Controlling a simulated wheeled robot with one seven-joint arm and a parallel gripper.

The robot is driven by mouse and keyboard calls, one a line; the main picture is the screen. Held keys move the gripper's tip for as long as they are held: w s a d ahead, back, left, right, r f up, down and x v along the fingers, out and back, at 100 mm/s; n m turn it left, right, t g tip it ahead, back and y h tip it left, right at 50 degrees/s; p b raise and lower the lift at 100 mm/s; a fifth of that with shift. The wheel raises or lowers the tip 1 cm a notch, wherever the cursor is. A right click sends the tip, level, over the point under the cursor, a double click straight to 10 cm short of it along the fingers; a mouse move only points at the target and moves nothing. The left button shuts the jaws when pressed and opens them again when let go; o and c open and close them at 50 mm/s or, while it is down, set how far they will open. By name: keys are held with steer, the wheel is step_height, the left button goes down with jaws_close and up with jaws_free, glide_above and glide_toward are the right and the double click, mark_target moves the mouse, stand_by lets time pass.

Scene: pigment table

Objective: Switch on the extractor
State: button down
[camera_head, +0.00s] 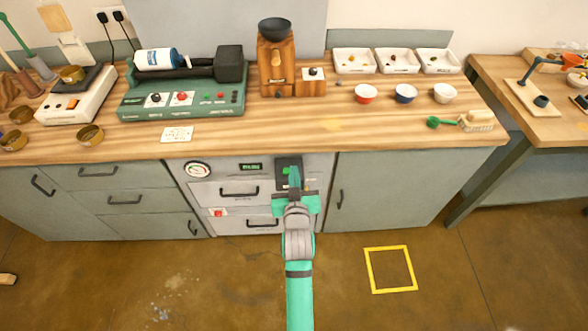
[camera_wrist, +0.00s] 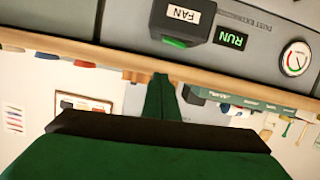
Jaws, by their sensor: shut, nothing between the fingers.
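The extractor panel (camera_head: 228,180) is set into the grey cabinet front below the wooden worktop. Its dark FAN box (camera_head: 282,163) stands out from the panel. In the wrist view, which is upside down, the FAN box (camera_wrist: 184,18) carries a white label and a green-lit switch part (camera_wrist: 174,41). Beside it a small display (camera_wrist: 230,39) reads RUN in green; it also glows green in the head view (camera_head: 250,167). My gripper (camera_head: 292,182) is shut and empty in front of the FAN box and partly covers it. In the wrist view my fingertips (camera_wrist: 161,78) appear apart from the switch.
A round gauge (camera_head: 197,170) sits left of the display. A red switch (camera_head: 217,212) is lower on the panel, near drawer handles. The worktop (camera_head: 300,112) above holds a green machine (camera_head: 185,95), a wooden grinder (camera_head: 277,70) and bowls. The floor in front is mostly clear.

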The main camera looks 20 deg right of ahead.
steer(key=v, duration=0.6)
steer(key=shift+w, duration=0.1)
stand_by(0.4)
steer(key=s+a+f+n+y, duration=0.1)
steer(key=s+a+f, duration=0.3)
steer(key=s, duration=0.5)
steer(key=s+a+f+y, duration=0.1)
steer(key=s+a+f, duration=0.3)
steer(key=s, duration=0.5)
steer(key=s+a+r, duration=0.2)
steer(key=s+a, duration=0.1)
steer(key=s, duration=0.5)
steer(key=s+a+r+n+y, duration=0.1)
steer(key=s+a+r, duration=0.2)
steer(key=s, duration=0.5)
steer(key=shift+s+a+r+t+y, duration=0.15)
steer(key=shift+s+r+t+y, duration=0.05)
steer(key=shift+r+t+y, duration=0.1)
steer(key=shift+w, duration=0.15)
